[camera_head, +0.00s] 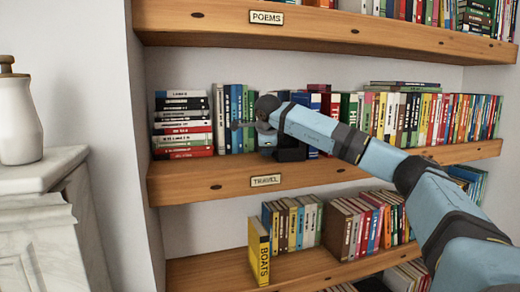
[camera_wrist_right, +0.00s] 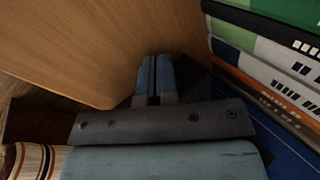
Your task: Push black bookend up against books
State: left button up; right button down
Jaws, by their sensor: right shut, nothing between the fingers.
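The black bookend (camera_head: 291,152) stands on the middle shelf, labelled TRAVEL, partly hidden by my right forearm and wrist. A group of upright books (camera_head: 235,108) in blue, green and white stands to its left, beside a lying stack. A longer row of books (camera_head: 400,115) runs to its right. My right gripper (camera_head: 238,126) reaches in from the right in front of the upright books. In the right wrist view its two blue fingers (camera_wrist_right: 154,75) are together and empty. I cannot tell whether it touches the bookend. My left gripper is not in view.
The POEMS shelf (camera_head: 330,27) hangs above and a lower shelf (camera_head: 215,268) holds more books, including a yellow BOATS book (camera_head: 259,250). A stack of lying books (camera_head: 183,124) stands by the left wall. A white vase (camera_head: 17,118) sits on the marble mantel (camera_head: 40,172).

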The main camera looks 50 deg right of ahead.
aim_at(283, 144)
jog(key=shift+s+d+p, duration=0.25)
jog(key=shift+s+d, duration=0.15)
jog(key=shift+d, duration=0.35)
jog(key=shift+s+d+p, duration=0.2)
jog(key=shift+s+d, duration=0.2)
jog(key=shift+d, duration=0.35)
jog(key=shift+s+d, duration=0.15)
jog(key=shift+d, duration=0.1)
jog(key=shift+s+d, duration=0.3)
jog(key=shift+d, duration=0.25)
jog(key=shift+s+d+p, duration=0.15)
jog(key=shift+d+p, duration=0.05)
jog(key=shift+p, duration=0.1)
jog(key=shift+s+d+f, duration=0.1)
jog(key=shift+s+d, duration=0.15)
jog(key=shift+d, duration=0.25)
jog(key=shift+s+d, duration=0.25)
jog(key=shift+d, duration=0.2)
jog(key=shift+w+a+p, duration=0.1)
jog(key=shift+a+p, duration=0.05)
jog(key=shift+p, duration=0.25)
